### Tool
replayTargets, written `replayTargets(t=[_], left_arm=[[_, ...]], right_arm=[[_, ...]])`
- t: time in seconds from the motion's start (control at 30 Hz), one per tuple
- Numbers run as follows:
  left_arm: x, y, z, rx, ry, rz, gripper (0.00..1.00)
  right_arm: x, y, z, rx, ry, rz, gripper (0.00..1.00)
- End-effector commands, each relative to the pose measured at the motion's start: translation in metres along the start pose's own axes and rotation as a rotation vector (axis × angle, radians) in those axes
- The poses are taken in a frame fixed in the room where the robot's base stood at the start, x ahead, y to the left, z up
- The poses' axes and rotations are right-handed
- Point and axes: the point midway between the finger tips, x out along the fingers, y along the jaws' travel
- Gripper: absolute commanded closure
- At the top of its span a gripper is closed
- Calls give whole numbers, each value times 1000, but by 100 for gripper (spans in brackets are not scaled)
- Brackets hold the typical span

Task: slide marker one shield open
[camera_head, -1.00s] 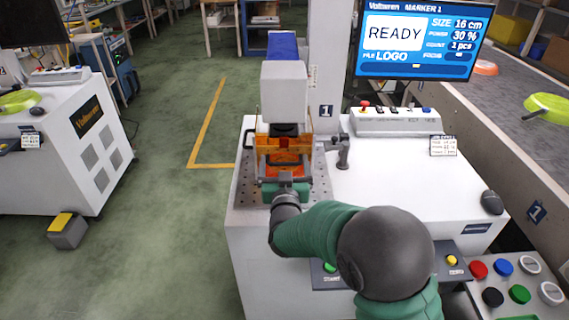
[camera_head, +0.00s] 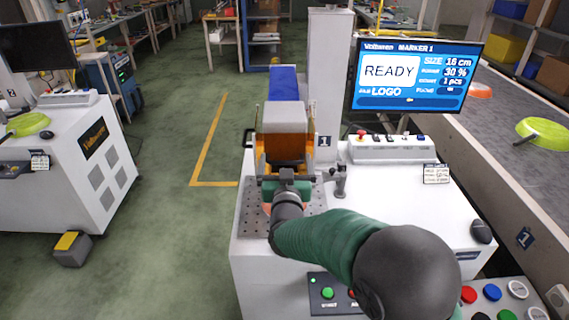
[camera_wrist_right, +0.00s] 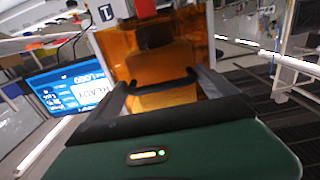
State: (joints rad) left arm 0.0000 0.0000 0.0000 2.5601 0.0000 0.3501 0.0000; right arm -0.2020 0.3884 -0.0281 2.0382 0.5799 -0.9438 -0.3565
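The marker one shield (camera_head: 259,165) is an orange see-through box around the lower part of the grey marking head (camera_head: 284,116). Its top edge overlaps the head. In the right wrist view the shield (camera_wrist_right: 150,62) fills the upper middle, with a dark bar handle (camera_wrist_right: 162,84) across its front. My right gripper (camera_head: 287,176) is at the shield's front. In the wrist view its two dark fingers (camera_wrist_right: 163,90) stand wide apart, at either end of the handle; contact is unclear. An orange piece (camera_head: 267,209) shows on the perforated bed, mostly hidden by my arm. My left gripper is out of view.
The monitor (camera_head: 415,75) reads READY, MARKER 1. A control box (camera_head: 391,150) and a small post (camera_head: 340,182) stand right of the bed. A start button panel (camera_head: 328,293) is at the front. A conveyor (camera_head: 500,105) with a green pan (camera_head: 543,132) runs along the right.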

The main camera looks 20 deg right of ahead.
Motion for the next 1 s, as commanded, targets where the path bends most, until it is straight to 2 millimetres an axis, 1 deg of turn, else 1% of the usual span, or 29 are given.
replayTargets(t=[0.27, 0.37, 0.47, 0.7, 0.8, 0.9, 1.0], left_arm=[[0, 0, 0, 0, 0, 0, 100], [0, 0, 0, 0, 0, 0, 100], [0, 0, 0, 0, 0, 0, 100], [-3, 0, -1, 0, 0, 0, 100], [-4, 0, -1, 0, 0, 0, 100], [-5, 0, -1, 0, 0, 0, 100], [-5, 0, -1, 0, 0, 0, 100]], right_arm=[[-1, -1, 1, -1, -3, -2, 0], [-10, -1, 2, -1, -5, -3, 0], [-30, -2, 1, -2, -4, -5, 0], [-101, -2, 1, 0, -3, -7, 0], [-128, -2, 1, 0, -4, -6, 0], [-149, -2, 1, -1, -3, -5, 0], [-162, -1, 2, -1, -3, -2, 0]])
